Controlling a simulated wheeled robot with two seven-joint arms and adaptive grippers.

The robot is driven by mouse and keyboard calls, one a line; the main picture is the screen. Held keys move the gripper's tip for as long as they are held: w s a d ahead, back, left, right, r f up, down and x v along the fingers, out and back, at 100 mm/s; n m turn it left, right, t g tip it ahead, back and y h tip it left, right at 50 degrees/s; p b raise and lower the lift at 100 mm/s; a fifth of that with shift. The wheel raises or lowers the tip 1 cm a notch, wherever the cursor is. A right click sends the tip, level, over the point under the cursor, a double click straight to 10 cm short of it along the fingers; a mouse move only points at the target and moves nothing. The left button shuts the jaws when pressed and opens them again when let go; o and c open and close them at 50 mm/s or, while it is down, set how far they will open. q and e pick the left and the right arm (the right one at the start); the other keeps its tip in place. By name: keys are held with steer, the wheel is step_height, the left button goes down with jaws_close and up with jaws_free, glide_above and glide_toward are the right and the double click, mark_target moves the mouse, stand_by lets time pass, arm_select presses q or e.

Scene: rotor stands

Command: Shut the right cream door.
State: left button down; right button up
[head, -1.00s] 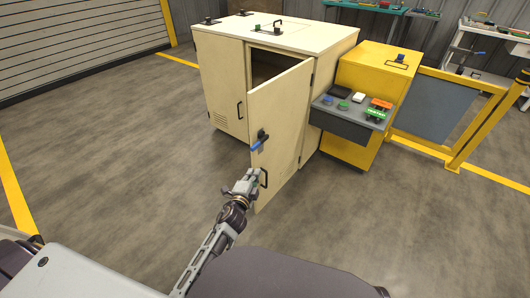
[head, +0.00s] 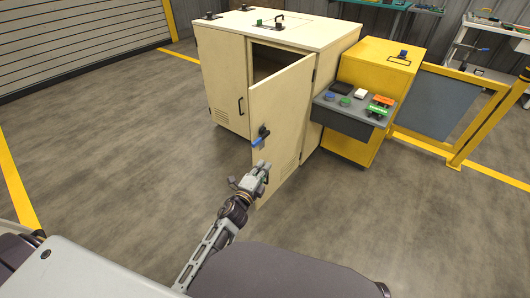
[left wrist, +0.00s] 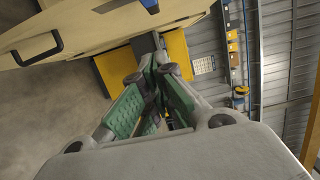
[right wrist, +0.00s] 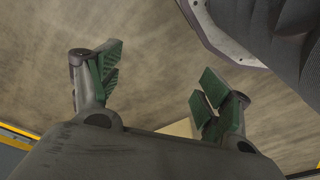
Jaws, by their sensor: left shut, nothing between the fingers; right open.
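The right cream door (head: 281,106) stands ajar on the cream cabinet (head: 221,84), with a dark gap behind its top. It carries a blue-handled latch (head: 261,138). My left gripper (head: 264,172) is shut and empty, in front of the door's lower free edge; whether it touches is unclear. The left wrist view shows the shut fingers (left wrist: 158,78) below the door (left wrist: 110,25), with its black handle (left wrist: 40,48) to the left. My right gripper (right wrist: 158,85) is open and empty above the floor in the right wrist view, outside the head view.
The left cabinet door (head: 226,90) is closed. A yellow cabinet (head: 385,75) with a grey shelf of coloured parts (head: 345,118) stands close on the right. A yellow-framed barrier (head: 440,105) is farther right. The floor left of the cabinet is clear.

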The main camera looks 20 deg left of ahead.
arm_select(q)
steer(key=shift+w, duration=0.1)
steer(key=w+a+b, duration=0.1)
steer(key=w+a, duration=0.1)
steer(key=w, duration=0.9)
steer(key=shift+a, duration=0.2)
arm_select(e)
steer(key=shift+w+a+r, duration=0.15)
steer(key=shift+w+r, duration=0.1)
steer(key=shift+r, duration=0.4)
arm_select(q)
steer(key=shift+w+a, duration=0.15)
stand_by(0.4)
